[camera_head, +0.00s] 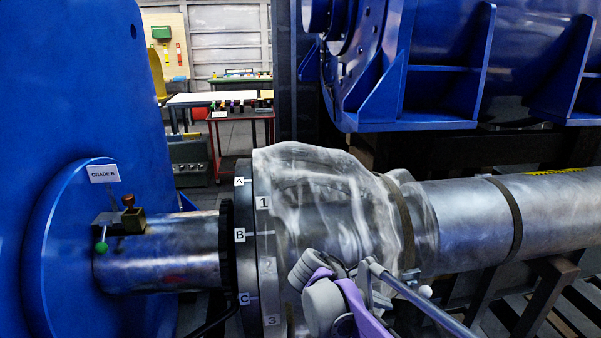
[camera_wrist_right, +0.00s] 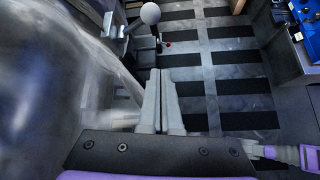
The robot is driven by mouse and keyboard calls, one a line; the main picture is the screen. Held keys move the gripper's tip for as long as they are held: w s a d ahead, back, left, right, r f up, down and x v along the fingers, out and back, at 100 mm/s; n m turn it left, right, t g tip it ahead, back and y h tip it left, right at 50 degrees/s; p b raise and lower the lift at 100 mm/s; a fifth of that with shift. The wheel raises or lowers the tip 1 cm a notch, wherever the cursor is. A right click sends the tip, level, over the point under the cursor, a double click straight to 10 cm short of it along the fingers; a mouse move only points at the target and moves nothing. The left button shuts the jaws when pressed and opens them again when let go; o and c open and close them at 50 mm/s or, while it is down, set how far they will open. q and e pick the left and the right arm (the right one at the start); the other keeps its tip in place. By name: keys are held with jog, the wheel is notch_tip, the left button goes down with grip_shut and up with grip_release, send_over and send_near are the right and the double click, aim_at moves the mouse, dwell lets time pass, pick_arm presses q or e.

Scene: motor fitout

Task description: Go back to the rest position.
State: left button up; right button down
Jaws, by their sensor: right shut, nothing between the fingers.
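My right gripper (camera_wrist_right: 161,75) shows in the right wrist view with its two grey fingers together and nothing between them. It is beside the shiny wrapped coupling (camera_wrist_right: 50,80), over the slatted floor; whether it touches the coupling I cannot tell. In the head view, purple and grey parts of my right arm (camera_head: 345,300) show at the bottom centre, in front of the wrapped coupling (camera_head: 320,200); the fingertips are not clear there. My left gripper is in neither view.
A metal bar with a white ball end (camera_head: 425,291) is close by my right arm; a white ball (camera_wrist_right: 150,13) also shows ahead of the fingers. A blue housing (camera_head: 70,90) stands left, and a long shaft (camera_head: 470,220) runs right. The striped floor (camera_wrist_right: 215,75) looks mostly clear.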

jog(key=s+a+f+m+t+y+p, duration=0.1)
jog(key=s+f+m+y, duration=0.1)
jog(key=s+m, duration=0.3)
jog(key=s+a+f+m+t+y+p, duration=0.1)
jog(key=s+m+y, duration=0.3)
jog(key=s, duration=0.6)
jog(key=s+a+f+m+t+y+p, duration=0.1)
jog(key=s+a+f+m+y+p, duration=0.1)
jog(key=s+m, duration=0.6)
jog(key=shift+s+a+f+y, duration=0.3)
jog(key=shift+a+f+y, duration=0.1)
jog(key=shift+f+y, duration=0.5)
jog(key=shift+r, duration=0.1)
